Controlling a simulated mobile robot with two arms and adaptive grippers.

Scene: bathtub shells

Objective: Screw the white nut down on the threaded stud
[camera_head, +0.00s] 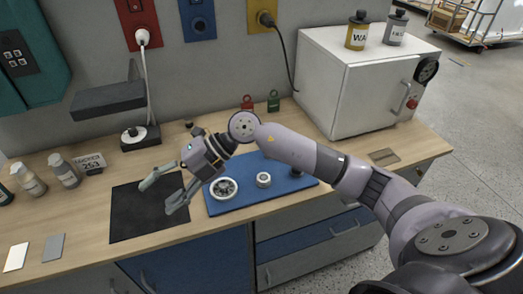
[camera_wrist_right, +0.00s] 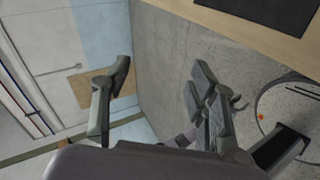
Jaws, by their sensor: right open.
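A white ring-shaped part (camera_head: 263,180), which may be the white nut, lies on the blue mat (camera_head: 240,205) in the head view. A larger round white part (camera_head: 224,188) with a dark, detailed inside lies to its left on the same mat. I cannot pick out the threaded stud for certain. My right gripper (camera_head: 156,198) is open and empty above the black mat, left of both round parts, its fingers pointing down-left. In the right wrist view its two fingers (camera_wrist_right: 160,75) are spread apart with nothing between them. My left gripper is not in view.
The black mat (camera_head: 130,215) is bare on the wooden bench. Bottles (camera_head: 62,170) stand at the left. A white cabinet (camera_head: 345,90) stands at the back right. A plugged cable (camera_head: 147,85) hangs behind. My right arm passes over the blue mat's back edge.

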